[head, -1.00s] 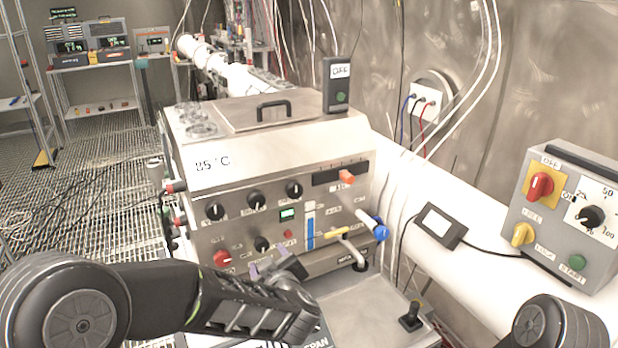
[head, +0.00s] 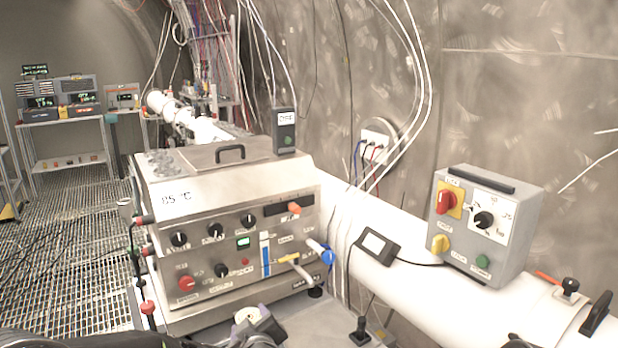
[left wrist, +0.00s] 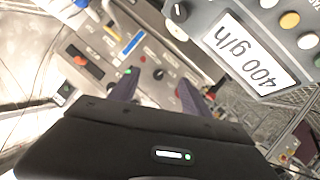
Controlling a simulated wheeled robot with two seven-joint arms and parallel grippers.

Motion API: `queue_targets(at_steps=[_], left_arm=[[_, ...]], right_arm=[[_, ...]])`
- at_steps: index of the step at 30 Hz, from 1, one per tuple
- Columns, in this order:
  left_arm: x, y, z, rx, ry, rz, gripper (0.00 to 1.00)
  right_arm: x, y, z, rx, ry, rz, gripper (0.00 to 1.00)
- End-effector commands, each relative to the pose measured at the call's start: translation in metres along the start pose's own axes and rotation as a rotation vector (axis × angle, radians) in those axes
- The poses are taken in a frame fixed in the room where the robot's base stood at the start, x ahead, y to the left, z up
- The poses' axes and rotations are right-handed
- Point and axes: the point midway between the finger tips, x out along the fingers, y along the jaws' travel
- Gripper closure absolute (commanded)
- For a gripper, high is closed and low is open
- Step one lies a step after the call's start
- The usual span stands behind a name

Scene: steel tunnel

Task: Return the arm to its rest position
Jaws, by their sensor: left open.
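My left gripper (head: 258,325) shows only in part at the bottom edge of the head view, in front of the steel machine's lower front. Its purple fingers also show in the left wrist view (left wrist: 157,86), spread apart with nothing between them. Beyond them is the machine's front panel with knobs, a red button and a blue level strip. My left arm is mostly below the head view. My right gripper is not in view.
A grey control box (head: 487,222) with red and yellow knobs stands on the white pipe (head: 405,268) at right. A small dark display (head: 374,246) lies beside it. A grey panel reading 400 g/h (left wrist: 255,55) is close to the fingers in the left wrist view. Open grating lies left.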

Motion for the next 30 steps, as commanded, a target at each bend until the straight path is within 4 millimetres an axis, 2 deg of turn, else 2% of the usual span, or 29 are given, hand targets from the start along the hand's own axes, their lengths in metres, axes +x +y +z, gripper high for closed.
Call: queue_targets(at_steps=[5,9,14,17,20,21,24,27,30], left_arm=[[-0.004,0.012,0.033,0.046,-0.09,0.09,0.44],[-0.008,0.011,0.073,0.107,-0.191,0.149,0.44],[-0.015,-0.013,0.134,0.195,-0.349,0.19,0.44],[-0.024,-0.041,0.179,0.258,-0.477,0.202,0.44],[-0.043,-0.084,0.232,0.327,-0.643,0.2,0.44],[-0.055,-0.106,0.255,0.352,-0.72,0.192,0.44],[-0.092,-0.161,0.305,0.406,-0.915,0.172,0.44],[-0.133,-0.211,0.341,0.432,-1.085,0.146,0.44],[-0.169,-0.248,0.364,0.433,-1.212,0.123,0.44]], right_arm=[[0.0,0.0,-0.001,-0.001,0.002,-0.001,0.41],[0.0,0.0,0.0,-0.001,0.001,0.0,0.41],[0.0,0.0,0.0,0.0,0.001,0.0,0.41],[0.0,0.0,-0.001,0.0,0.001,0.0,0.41],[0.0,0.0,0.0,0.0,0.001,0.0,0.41],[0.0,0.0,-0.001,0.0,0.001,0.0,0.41],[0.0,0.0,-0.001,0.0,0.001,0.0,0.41],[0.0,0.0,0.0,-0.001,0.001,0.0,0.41],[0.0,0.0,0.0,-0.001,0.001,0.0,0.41]])
